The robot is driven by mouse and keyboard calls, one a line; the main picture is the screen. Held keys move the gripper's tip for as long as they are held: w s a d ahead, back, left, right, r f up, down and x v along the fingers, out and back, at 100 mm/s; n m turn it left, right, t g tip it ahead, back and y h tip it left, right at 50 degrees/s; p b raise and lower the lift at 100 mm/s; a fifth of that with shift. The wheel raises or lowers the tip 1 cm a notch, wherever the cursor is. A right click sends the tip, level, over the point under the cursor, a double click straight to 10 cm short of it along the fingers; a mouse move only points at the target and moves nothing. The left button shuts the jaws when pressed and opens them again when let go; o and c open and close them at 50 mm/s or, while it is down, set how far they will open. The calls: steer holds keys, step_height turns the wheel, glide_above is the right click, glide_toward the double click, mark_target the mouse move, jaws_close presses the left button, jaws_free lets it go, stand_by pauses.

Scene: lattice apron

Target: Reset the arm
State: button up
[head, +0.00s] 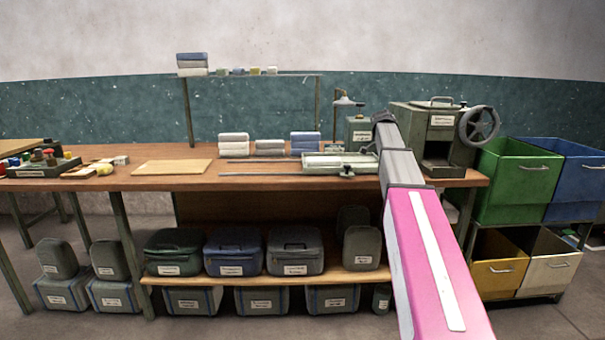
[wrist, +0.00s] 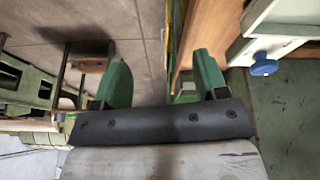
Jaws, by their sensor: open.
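My arm (head: 430,260) rises from the bottom right of the head view, with a pink link and grey links beyond it. It reaches up in front of the right end of the workbench. My gripper (wrist: 163,72) shows in the wrist view with two green fingers set well apart. Nothing is between the fingers. In the head view the fingers are hidden or too small to make out beyond the dark end of the arm.
The wooden workbench (head: 150,182) holds folded stacks, a board (head: 172,166) and a pale flat device (head: 340,161). A green machine with a handwheel (head: 479,125) stands behind my arm. Green (head: 517,180) and blue bins are at right. Cases fill the lower shelf (head: 270,278).

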steer(key=s+a+f+n+y, duration=0.1)
steer(key=s+a+f+n, duration=0.2)
steer(key=s+f, duration=0.35)
steer(key=s+a+f+n, duration=0.2)
steer(key=s+a+f, duration=0.1)
steer(key=f, duration=0.7)
steer(key=s+a+f+n+y, duration=0.1)
steer(key=s+a+f+n, duration=0.2)
steer(key=s+f, duration=0.35)
steer(key=s+a+f+n+y, duration=0.1)
steer(key=s+a+f+n, duration=0.2)
steer(key=s+f, duration=0.4)
steer(key=s+a+f+n+y, duration=0.1)
steer(key=s+a+f+n, duration=0.3)
steer(key=s+f, duration=0.4)
steer(key=shift+s+a+n, duration=0.3)
steer(key=shift+s+a, duration=0.1)
steer(key=shift+s, duration=0.25)
